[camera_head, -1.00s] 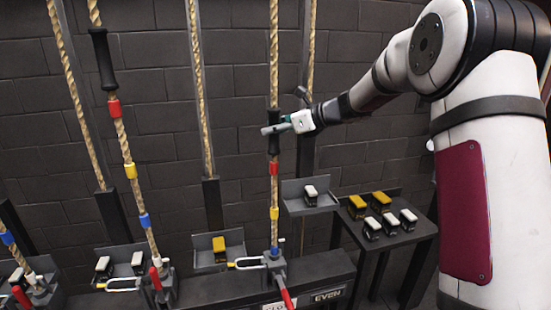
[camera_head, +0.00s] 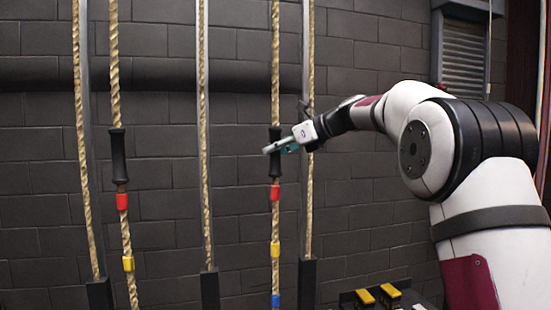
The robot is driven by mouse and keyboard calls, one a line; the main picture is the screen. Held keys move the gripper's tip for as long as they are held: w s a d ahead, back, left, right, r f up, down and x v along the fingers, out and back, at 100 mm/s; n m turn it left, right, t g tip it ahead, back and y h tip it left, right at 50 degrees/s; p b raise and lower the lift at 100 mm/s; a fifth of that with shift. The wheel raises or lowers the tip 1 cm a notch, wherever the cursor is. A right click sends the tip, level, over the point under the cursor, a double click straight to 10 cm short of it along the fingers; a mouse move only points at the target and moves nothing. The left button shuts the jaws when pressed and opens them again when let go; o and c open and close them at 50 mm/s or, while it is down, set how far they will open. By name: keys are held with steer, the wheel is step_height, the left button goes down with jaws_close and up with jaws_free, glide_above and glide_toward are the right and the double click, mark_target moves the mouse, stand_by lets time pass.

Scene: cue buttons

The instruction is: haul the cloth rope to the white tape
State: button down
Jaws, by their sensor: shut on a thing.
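The cloth rope (camera_head: 276,220) hangs vertically in the middle, tan and twisted, with a black sleeve (camera_head: 275,168) and red, yellow and blue tape bands below it. My gripper (camera_head: 275,147) comes in from the right and is shut on the black sleeve, near its upper part. The fingers hide a bit of the sleeve. I see no white tape on the visible stretch of this rope.
A second rope (camera_head: 120,160) with a black sleeve, red and yellow bands hangs at left. Thinner ropes run beside grey posts (camera_head: 205,140) behind. Yellow blocks (camera_head: 390,291) sit at lower right. A dark brick wall is behind.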

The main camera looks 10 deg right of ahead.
steer(key=c, duration=1.3)
jaws_free()
steer(key=shift+s, duration=0.1)
steer(key=v, duration=1.2)
